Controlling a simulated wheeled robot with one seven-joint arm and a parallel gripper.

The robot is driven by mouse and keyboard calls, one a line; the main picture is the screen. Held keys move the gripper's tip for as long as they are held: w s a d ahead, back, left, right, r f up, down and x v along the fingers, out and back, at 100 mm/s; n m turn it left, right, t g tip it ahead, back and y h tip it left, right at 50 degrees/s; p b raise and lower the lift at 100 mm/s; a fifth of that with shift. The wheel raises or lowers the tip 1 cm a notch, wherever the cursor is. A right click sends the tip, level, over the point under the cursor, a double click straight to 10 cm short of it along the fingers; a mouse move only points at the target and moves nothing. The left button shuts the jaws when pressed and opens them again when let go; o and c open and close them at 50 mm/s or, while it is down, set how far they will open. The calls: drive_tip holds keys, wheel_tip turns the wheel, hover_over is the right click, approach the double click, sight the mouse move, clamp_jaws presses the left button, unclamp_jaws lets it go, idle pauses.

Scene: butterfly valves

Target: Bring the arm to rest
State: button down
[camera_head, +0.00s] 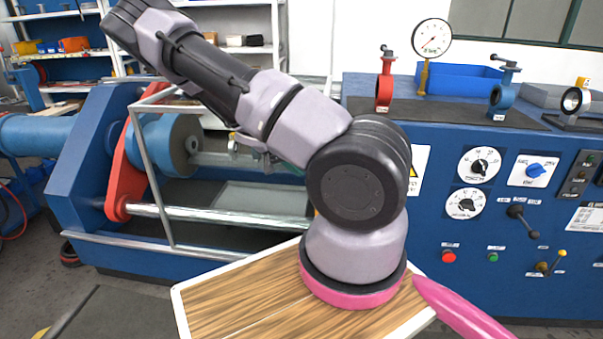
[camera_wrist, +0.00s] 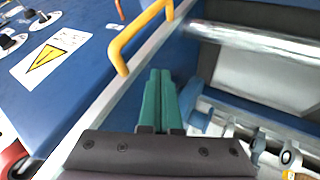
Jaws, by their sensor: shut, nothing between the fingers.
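My arm (camera_head: 285,115) rises from its pink-ringed base, bends at a large dark joint and reaches up to the left in the head view. My gripper (camera_wrist: 160,100) shows in the wrist view as two green fingers lying side by side, shut with nothing between them. In the head view the gripper is mostly or wholly hidden by the arm. A red butterfly valve (camera_head: 385,82) and a blue butterfly valve (camera_head: 502,94) stand upright on the console top, to the right of the arm and apart from it.
A blue control console (camera_head: 455,250) with dials and levers fills the right. A pressure gauge (camera_head: 431,40) and a blue bin (camera_head: 460,78) stand on it. A blue machine with a metal rod (camera_head: 220,216) lies behind the arm. A yellow rail (camera_wrist: 132,35) is near the fingers.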

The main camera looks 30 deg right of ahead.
drive_tip(key=s+a+r+t+y, duration=0.1)
drive_tip(key=s+a+r+y, duration=0.3)
drive_tip(key=r, duration=0.5)
drive_tip(key=s+a+r+n+t+y, duration=0.1)
drive_tip(key=s+a+r+y, duration=0.1)
drive_tip(key=a+r, duration=0.55)
drive_tip(key=s+a+r+t+y, duration=0.1)
drive_tip(key=s+a+r+y, duration=0.25)
drive_tip(key=r, duration=0.65)
drive_tip(key=s+a+r+n+t, duration=0.4)
drive_tip(key=s+r, duration=0.9)
drive_tip(key=r, duration=0.2)
